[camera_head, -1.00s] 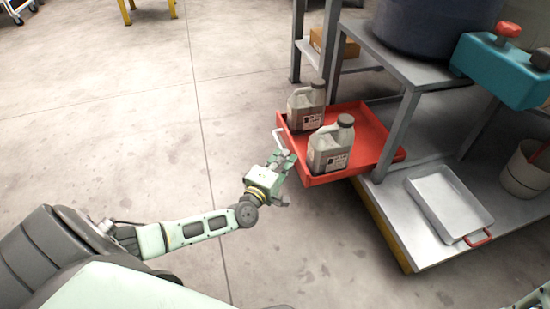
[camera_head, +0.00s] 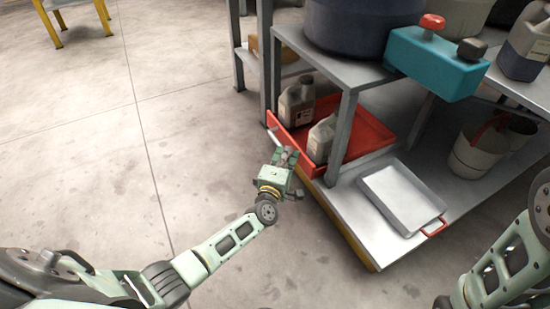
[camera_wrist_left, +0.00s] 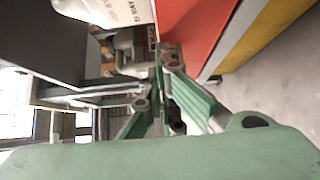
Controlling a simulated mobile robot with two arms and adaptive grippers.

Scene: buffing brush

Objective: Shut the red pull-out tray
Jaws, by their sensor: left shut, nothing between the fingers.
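The red pull-out tray (camera_head: 370,136) is on the lower level of the grey bench, with its near-left end still projecting past the bench leg. Its pale handle (camera_head: 272,135) is on that end. Two grey jugs stand in it, one at the back (camera_head: 297,103) and one nearer (camera_head: 321,140), partly behind the leg. My left gripper (camera_head: 286,156) is shut and empty at the tray's front end; I cannot tell if it touches. In the left wrist view, its fingers (camera_wrist_left: 165,95) are beside the red tray wall (camera_wrist_left: 190,35). My right gripper is out of view.
A metal pan (camera_head: 400,195) with a red handle lies on the lower shelf, near a white bucket (camera_head: 475,150). A teal box (camera_head: 435,60) sits on the bench top. The floor (camera_head: 190,150) to the left is clear.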

